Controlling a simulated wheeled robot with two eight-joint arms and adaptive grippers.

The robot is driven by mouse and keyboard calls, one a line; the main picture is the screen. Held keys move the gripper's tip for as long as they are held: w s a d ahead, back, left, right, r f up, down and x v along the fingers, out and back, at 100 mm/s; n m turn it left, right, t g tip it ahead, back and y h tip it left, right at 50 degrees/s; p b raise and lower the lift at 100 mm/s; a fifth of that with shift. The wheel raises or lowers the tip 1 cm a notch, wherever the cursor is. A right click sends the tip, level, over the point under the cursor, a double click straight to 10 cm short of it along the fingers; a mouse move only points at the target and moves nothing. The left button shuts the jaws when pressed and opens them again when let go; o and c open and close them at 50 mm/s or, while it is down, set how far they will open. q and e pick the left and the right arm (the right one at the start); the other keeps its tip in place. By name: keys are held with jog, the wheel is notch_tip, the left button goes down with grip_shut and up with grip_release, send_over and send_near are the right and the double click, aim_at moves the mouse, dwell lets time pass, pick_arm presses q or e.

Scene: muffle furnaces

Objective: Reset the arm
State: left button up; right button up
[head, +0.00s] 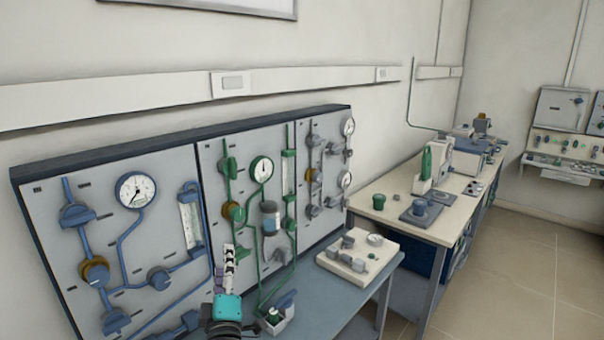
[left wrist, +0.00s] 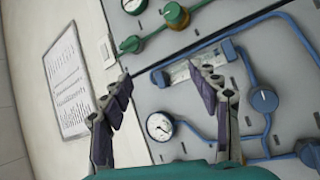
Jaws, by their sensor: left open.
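My left gripper (head: 229,262) shows at the bottom of the head view, with its teal body below its dark fingers. It is in front of the panel board and looks edge-on there. In the left wrist view the left gripper (left wrist: 163,84) has its two fingers spread wide apart, with nothing between them. The panel with its gauge and blue pipes lies beyond the fingers. My right gripper is in neither view.
The valve panel (head: 105,165) stands along the wall behind the gripper. A blue-grey bench (head: 335,300) holds a pale block with fittings (head: 340,265). Farther right, a cream table (head: 385,185) carries a green bottle (head: 427,163). Open floor (head: 520,270) lies at right.

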pick_arm(q)
jog(key=s+d+f+m+g+h, duration=0.5)
jog(key=s+d+f+m+h, duration=0.25)
jog(key=m, duration=0.55)
jog(key=s+a+f+m+g+y, duration=0.1)
jog(key=s+a+f+m+g, duration=0.1)
jog(key=s+f, duration=0.3)
jog(key=s+a+f+m+g+y, duration=0.1)
jog(key=s+a+f+g, duration=0.3)
jog(key=s, duration=0.6)
notch_tip(320, 180, down, 2)
jog(key=shift+a+f+m+g+y, duration=0.25)
jog(key=shift+m+g+y, duration=0.15)
jog(key=shift+g, duration=0.4)
jog(key=shift+d, duration=0.1)
